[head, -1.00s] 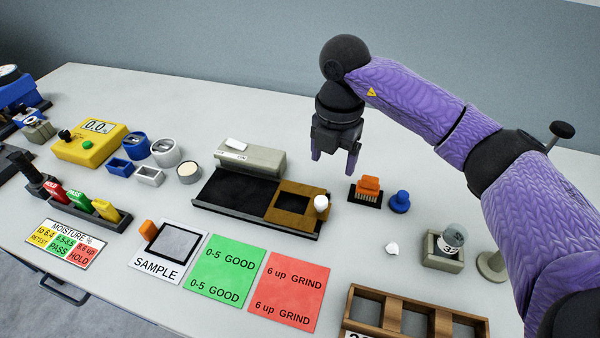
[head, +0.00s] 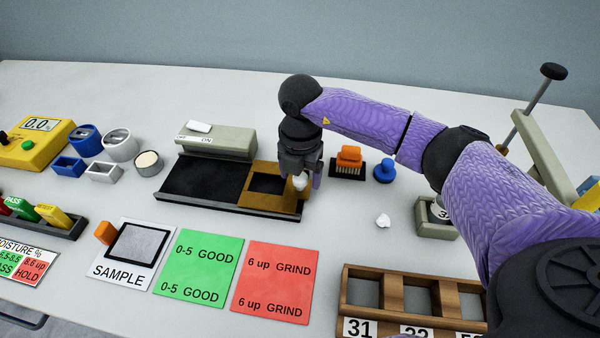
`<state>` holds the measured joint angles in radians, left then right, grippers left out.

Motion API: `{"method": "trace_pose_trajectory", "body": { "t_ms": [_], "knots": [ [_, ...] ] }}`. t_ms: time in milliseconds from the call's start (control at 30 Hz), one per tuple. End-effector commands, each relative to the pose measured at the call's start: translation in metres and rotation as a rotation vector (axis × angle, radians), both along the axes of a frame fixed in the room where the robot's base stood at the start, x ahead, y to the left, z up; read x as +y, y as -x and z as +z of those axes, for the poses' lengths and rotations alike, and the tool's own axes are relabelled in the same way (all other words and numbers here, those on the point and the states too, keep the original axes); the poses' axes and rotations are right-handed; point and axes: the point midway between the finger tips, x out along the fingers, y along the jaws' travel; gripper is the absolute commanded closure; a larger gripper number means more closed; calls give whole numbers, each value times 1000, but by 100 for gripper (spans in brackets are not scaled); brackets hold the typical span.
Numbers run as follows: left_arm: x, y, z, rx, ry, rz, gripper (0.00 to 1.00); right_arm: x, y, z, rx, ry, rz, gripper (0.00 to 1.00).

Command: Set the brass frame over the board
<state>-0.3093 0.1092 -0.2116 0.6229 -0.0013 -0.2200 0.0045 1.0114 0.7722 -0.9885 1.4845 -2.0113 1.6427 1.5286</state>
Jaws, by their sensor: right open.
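The brass frame (head: 253,199), a flat brown-gold square with a dark opening, lies on the right end of the black board (head: 205,180). A white knob (head: 300,183) stands at the frame's right side. My right gripper (head: 301,176) points down over that knob, with its open fingers on either side of it. Whether the fingers touch the knob I cannot tell. The gripper hides part of the frame's right edge. My left gripper is not in view.
A grey housing with an ON label (head: 216,143) runs along the board's back. An orange brush (head: 349,158) and a blue knob (head: 385,171) stand to the right. Green (head: 199,267) and red (head: 274,280) cards and the sample pad (head: 138,243) lie in front. A wooden tray (head: 408,275) is at front right.

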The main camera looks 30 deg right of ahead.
Motion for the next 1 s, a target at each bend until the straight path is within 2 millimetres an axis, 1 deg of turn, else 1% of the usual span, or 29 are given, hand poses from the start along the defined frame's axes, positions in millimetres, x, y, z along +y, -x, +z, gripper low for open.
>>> {"method": "trace_pose_trajectory", "body": {
  "t_ms": [67, 100, 267, 300, 367, 400, 467, 1000],
  "knots": [
    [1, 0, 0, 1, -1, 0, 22, 0, 0, 0, 0, 0, 0, 22],
    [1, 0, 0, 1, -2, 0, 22, 0, 0, 0, 0, 0, 0, 24],
    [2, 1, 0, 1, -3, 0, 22, 0, 0, 1, 0, 0, 0, 58],
    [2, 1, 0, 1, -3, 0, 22, 0, 0, 1, 0, 0, 0, 67],
    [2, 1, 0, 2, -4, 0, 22, 0, 0, 1, 0, 0, 0, 79],
    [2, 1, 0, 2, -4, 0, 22, 0, 0, 1, 0, 0, 0, 88],
    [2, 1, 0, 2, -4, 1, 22, 0, 0, 1, 0, 0, 0, 100],
    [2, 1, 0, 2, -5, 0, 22, 0, 0, 1, 0, 0, -1, 100]
  ]
}}
